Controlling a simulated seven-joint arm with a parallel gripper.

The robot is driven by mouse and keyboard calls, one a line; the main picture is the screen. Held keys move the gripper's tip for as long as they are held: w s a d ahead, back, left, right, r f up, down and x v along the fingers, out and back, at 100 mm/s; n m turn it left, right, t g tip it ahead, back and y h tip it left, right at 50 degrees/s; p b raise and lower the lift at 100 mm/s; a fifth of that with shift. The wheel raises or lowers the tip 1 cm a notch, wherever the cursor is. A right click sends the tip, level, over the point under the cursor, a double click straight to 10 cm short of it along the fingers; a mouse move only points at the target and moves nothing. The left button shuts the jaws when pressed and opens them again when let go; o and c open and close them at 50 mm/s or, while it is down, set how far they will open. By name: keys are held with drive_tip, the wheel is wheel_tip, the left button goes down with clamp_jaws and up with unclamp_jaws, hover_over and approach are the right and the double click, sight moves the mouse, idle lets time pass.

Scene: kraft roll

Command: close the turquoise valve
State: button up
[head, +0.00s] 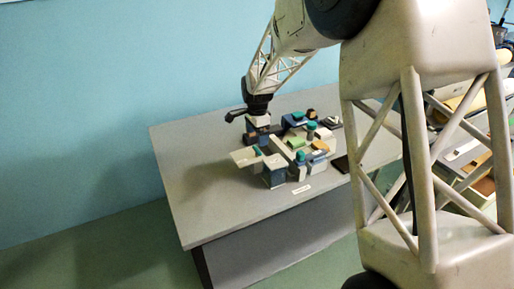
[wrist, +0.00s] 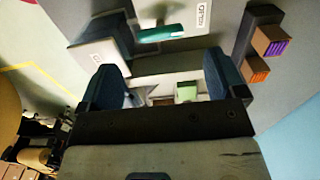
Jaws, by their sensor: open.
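In the wrist view a turquoise bar-shaped handle (wrist: 162,33) lies just beyond my fingertips, beside a white label with dark lettering (wrist: 198,15). It looks like the valve's handle. My gripper (wrist: 165,78) is open, with its two dark blue fingers apart and nothing clearly held between them. In the head view my gripper (head: 258,130) points down at the left back of a cluster of blocks on the table. Several turquoise parts show there, one (head: 257,151) close below the gripper and one (head: 300,156) at the front. I cannot tell which matches the wrist view's handle.
The grey table (head: 205,205) is bare at its left and front. A pale block (wrist: 100,52) stands left of the handle in the wrist view; a dark block with brown ends (wrist: 258,45) is at right. A shelf (head: 465,150) stands at the right.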

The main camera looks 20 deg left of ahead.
sight(257, 149)
drive_tip(key=shift+f, duration=3.15)
drive_tip(key=c, duration=0.9)
